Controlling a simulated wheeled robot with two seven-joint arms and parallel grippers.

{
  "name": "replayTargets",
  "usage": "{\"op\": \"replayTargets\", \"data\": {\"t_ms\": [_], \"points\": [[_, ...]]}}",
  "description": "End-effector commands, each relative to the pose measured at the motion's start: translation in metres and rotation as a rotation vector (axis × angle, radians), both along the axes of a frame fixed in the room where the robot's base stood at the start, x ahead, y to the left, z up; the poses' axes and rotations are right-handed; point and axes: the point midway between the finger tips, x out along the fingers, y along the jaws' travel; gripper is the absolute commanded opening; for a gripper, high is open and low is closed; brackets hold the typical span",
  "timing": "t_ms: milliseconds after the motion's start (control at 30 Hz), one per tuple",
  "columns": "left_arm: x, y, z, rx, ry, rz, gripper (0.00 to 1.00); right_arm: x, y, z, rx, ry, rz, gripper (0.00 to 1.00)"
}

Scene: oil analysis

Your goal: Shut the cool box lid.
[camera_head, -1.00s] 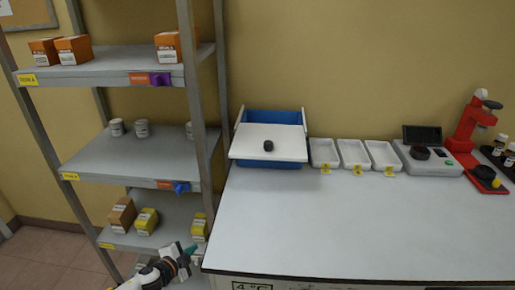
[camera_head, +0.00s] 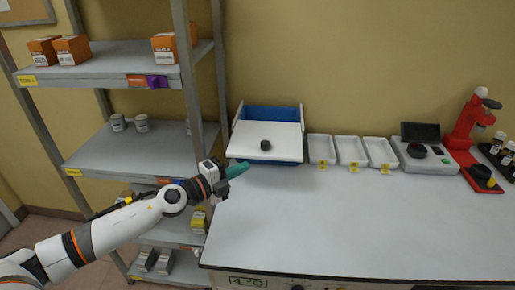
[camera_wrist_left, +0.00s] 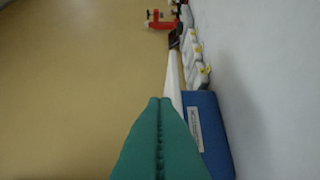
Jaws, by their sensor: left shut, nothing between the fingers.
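The cool box (camera_head: 289,162) is a blue box at the back left of the worktop. Blue inside shows behind the lid's back edge, so the box is not fully covered. In the left wrist view the blue box (camera_wrist_left: 208,135) is beside the fingers, and the lid (camera_wrist_left: 173,75) shows as a thin pale strip. My left gripper (camera_head: 244,166) has green fingers, shut and empty, in front of the box's lower left corner. I cannot tell whether it touches. My right gripper is out of view.
A grey shelf rack (camera_head: 140,150) with boxes and jars stands at the left, close to my left arm. White trays (camera_head: 350,151), a scale-like device (camera_head: 424,155) and a red press (camera_head: 468,130) stand right of the box. The worktop's front (camera_head: 350,225) is clear.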

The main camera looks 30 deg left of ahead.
Motion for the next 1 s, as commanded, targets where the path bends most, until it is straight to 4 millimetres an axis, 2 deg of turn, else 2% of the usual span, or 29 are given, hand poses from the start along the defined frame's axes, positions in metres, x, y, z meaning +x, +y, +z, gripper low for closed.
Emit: {"op": "replayTargets", "data": {"t_ms": [33,300,367,500,700,1000], "points": [[0.008,-0.004,0.006,-0.001,-0.004,-0.001,0.00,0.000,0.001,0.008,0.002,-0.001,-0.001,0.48],[0.051,-0.024,0.003,-0.002,-0.002,0.000,0.00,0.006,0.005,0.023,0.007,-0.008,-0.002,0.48],[0.061,-0.020,-0.004,-0.001,-0.003,0.003,0.00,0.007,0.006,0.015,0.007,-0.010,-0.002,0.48],[0.078,-0.014,-0.004,-0.002,-0.001,0.001,0.00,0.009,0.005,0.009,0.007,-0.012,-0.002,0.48],[0.087,-0.010,-0.003,0.001,0.000,0.001,0.00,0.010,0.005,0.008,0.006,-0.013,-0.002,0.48],[0.087,-0.009,-0.003,0.000,0.001,0.000,0.00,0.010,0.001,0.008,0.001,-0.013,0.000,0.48]]}}
